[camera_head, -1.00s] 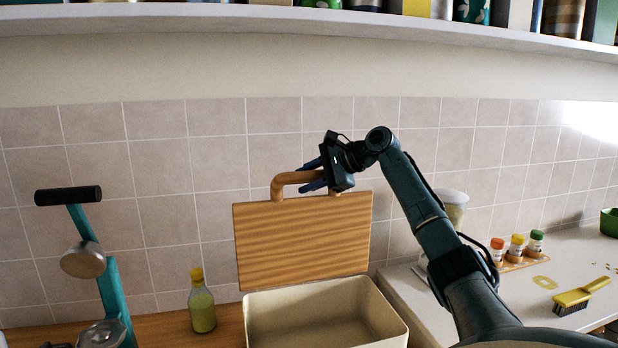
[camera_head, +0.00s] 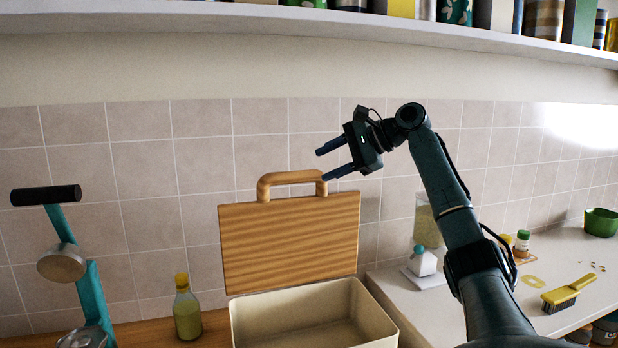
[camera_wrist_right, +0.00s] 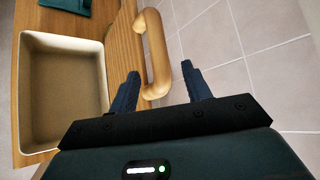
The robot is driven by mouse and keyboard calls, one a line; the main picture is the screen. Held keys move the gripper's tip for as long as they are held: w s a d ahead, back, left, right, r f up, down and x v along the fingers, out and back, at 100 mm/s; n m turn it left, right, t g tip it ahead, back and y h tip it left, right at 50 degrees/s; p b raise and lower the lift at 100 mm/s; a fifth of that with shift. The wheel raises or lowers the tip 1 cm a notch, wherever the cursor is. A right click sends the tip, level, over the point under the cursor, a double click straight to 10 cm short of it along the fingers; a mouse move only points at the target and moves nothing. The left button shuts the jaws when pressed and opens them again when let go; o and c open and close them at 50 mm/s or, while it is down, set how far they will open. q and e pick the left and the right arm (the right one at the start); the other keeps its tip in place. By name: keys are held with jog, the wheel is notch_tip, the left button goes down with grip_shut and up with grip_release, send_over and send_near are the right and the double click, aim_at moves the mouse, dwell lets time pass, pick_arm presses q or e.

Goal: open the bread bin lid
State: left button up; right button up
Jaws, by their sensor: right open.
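The bread bin (camera_head: 330,318) is a cream box on the wooden counter, and its empty inside shows. It also shows in the right wrist view (camera_wrist_right: 95,95). Its wooden lid (camera_head: 290,240) stands upright at the bin's back edge, in front of the tiled wall. The lid's rounded handle (camera_head: 292,178) is at the top, and it shows in the right wrist view (camera_wrist_right: 157,50). My right gripper (camera_head: 320,164) is open and empty, just above and right of the handle, not gripping it. Its fingers also show in the right wrist view (camera_wrist_right: 162,85). My left gripper is not in view.
A yellow-capped bottle (camera_head: 187,312) stands left of the bin. A teal device with a black handle (camera_head: 85,290) is further left. On the right counter are a white scale (camera_head: 424,275), jars (camera_head: 522,243), a brush (camera_head: 568,293) and a green bowl (camera_head: 601,222). A shelf (camera_head: 300,20) runs above.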

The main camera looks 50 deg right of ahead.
jog(key=v, duration=0.3)
jog(key=shift+s+r, duration=0.1)
jog(key=shift+s, duration=0.15)
dwell(0.4)
